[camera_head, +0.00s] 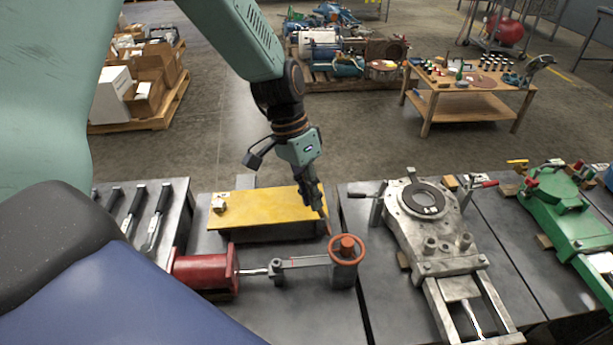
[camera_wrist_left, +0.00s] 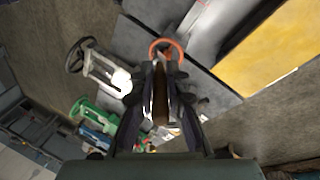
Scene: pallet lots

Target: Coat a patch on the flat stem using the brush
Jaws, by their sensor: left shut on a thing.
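My left gripper (camera_head: 318,205) points down above the bench and is shut on the brush. The brush's brown handle (camera_wrist_left: 160,110) lies between the fingers (camera_wrist_left: 160,85) in the left wrist view. In the head view a thin brownish end of the brush (camera_head: 327,226) shows just below the fingers, above and behind the orange handwheel (camera_head: 347,249). The flat stem (camera_head: 303,262) is a grey bar running between the red cylinder (camera_head: 205,270) and the handwheel. The brush appears apart from the stem. The bristles are not clear. My right gripper is not in view.
A yellow plate (camera_head: 265,207) on a dark block lies behind the stem. A grey valve body (camera_head: 425,225) stands to the right, with a green one (camera_head: 560,205) beyond. Tools lie on a rack (camera_head: 150,215) at left. Bare bench (camera_head: 300,318) lies in front of the stem.

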